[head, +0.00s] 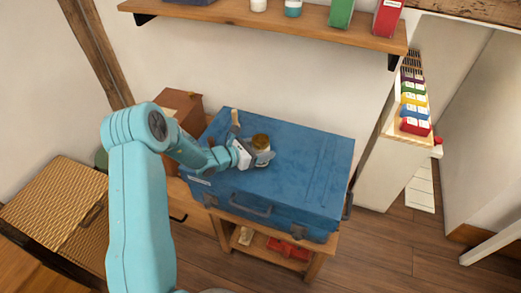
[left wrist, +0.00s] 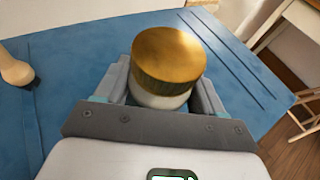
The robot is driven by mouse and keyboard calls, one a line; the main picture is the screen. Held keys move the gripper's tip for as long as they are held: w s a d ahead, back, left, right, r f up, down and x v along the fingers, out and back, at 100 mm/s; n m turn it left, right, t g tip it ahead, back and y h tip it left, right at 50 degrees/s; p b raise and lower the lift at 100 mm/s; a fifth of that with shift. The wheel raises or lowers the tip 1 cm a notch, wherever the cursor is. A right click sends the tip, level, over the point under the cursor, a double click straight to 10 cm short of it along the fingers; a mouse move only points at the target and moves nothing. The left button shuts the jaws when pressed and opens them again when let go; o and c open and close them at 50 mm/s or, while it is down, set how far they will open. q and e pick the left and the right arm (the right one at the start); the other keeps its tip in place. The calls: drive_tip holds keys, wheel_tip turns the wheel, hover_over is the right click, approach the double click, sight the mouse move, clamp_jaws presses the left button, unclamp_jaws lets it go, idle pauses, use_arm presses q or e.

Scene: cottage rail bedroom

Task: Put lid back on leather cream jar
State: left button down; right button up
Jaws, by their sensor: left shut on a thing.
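The leather cream jar (head: 262,158) has a pale body with a label and is at the left part of the blue case's top. Its gold-brown lid (head: 261,141) sits on top of the body. In the left wrist view the gold lid (left wrist: 169,58) covers most of the white jar body (left wrist: 158,101), and I cannot tell whether it is fully seated. My left gripper (head: 253,157) is shut on the jar, with a finger on each side of the body below the lid. The right gripper is not in view.
The blue case (head: 310,165) lies on a wooden stand (head: 318,262). A brush (head: 235,118) is behind the jar, also seen in the left wrist view (left wrist: 16,70). The case's right side is clear. A shelf (head: 260,18) with bottles and boxes hangs above. A wicker chest (head: 55,205) stands left.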

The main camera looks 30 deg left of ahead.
use_arm(q)
drive_tip(key=shift+f, duration=0.3)
drive_tip(key=shift+f, duration=0.15)
drive_tip(key=shift+c, duration=0.6)
unclamp_jaws()
